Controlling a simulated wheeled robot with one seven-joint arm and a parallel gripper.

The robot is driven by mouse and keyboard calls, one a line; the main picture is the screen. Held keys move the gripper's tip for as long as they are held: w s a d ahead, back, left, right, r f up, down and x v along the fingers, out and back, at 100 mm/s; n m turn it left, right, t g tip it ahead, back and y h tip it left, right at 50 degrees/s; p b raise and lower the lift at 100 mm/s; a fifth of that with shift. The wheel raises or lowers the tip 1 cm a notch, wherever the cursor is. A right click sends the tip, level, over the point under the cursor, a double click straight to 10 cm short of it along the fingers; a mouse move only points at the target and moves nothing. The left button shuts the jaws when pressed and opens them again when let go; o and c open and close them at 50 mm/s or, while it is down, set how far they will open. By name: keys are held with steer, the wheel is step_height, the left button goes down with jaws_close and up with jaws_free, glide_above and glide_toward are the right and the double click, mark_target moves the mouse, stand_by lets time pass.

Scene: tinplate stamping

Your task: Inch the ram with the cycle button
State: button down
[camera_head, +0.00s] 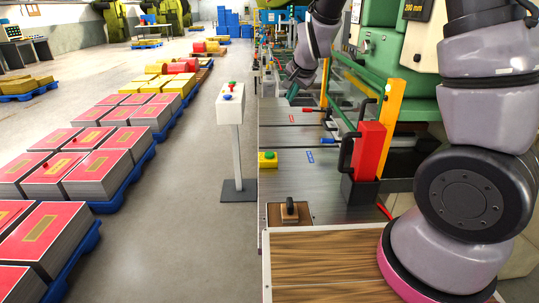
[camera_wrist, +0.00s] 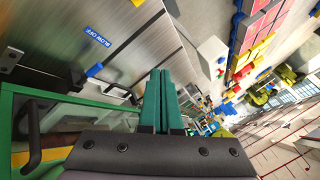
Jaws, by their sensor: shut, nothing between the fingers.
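My gripper (camera_head: 292,92) is at the far end of my arm, above the metal table by the green press (camera_head: 378,48). Its two teal fingers (camera_wrist: 160,100) are together and empty in the wrist view. A white pedestal box (camera_head: 230,103) with green, red and blue buttons stands on a post, left of my gripper and apart from it. A yellow box with a green button (camera_head: 268,159) sits on the table's left edge, nearer the camera. I see no label that tells which is the cycle button. I cannot make out the ram.
A red block with black handles (camera_head: 369,150) stands at the table's right beside a yellow post (camera_head: 389,130). A wooden board (camera_head: 320,262) lies in front. Pallets of red-topped stacks (camera_head: 93,170) line the left.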

steer(key=t, duration=0.2)
glide_above(269, 155)
step_height(269, 155, down, 11)
steer(key=shift+f+h, duration=0.15)
steer(key=shift+h, duration=0.25)
steer(key=shift+s, duration=0.1)
steer(key=shift+f, duration=0.15)
steer(key=shift+f, duration=4.25)
steer(key=shift+f, duration=0.1)
steer(key=shift+f, duration=0.3)
